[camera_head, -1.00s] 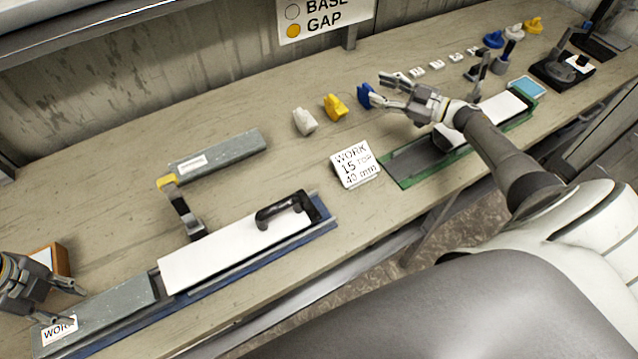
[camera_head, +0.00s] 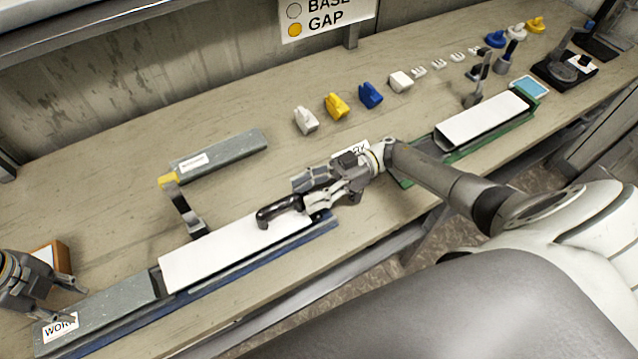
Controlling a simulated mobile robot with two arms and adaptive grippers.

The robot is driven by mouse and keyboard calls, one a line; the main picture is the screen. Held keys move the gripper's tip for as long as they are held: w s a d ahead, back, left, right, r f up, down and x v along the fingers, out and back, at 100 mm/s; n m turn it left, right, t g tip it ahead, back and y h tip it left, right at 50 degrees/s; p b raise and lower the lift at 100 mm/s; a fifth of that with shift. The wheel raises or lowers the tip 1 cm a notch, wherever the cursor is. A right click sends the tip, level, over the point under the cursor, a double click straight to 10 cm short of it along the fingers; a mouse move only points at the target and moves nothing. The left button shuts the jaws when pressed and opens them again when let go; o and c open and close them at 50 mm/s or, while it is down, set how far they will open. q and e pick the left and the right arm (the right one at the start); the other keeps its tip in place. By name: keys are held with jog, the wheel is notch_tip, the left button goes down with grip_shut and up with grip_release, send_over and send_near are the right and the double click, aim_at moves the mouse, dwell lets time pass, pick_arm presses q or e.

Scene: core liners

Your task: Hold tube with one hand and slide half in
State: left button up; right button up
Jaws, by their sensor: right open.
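A long white tube (camera_head: 215,258) lies in a blue tray (camera_head: 200,287) at the lower left. A black handle (camera_head: 280,209) stands at the tube's right end. A grey half core (camera_head: 110,303) with a "WORK" label lies in the same tray, its right end at the tube's left end; I cannot tell if it is inside. My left gripper (camera_head: 80,305) is at the half core's left end, fingers apart. My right gripper (camera_head: 298,192) is open around or just beside the black handle; contact is unclear.
Another grey half (camera_head: 220,158) lies behind the tube, near a yellow-topped dark stand (camera_head: 182,208). A green tray (camera_head: 410,171) with a second white tube (camera_head: 484,119) is on the right. Coloured caps (camera_head: 338,106) line the back.

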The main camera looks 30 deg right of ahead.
aim_at(54, 331)
jog(key=a, duration=0.8)
grip_shut()
dwell(1.0)
pick_arm(q)
jog(key=shift+o, duration=1.3)
jog(key=shift+a, duration=0.15)
jog(key=o, duration=0.8)
jog(key=a+n, duration=0.6)
jog(key=a, duration=0.1)
jog(key=shift+a, duration=0.2)
jog(key=shift+a+f+n, duration=0.15)
jog(key=shift+a+n, duration=0.3)
jog(key=shift+n, duration=0.25)
jog(key=shift+f, duration=3.8)
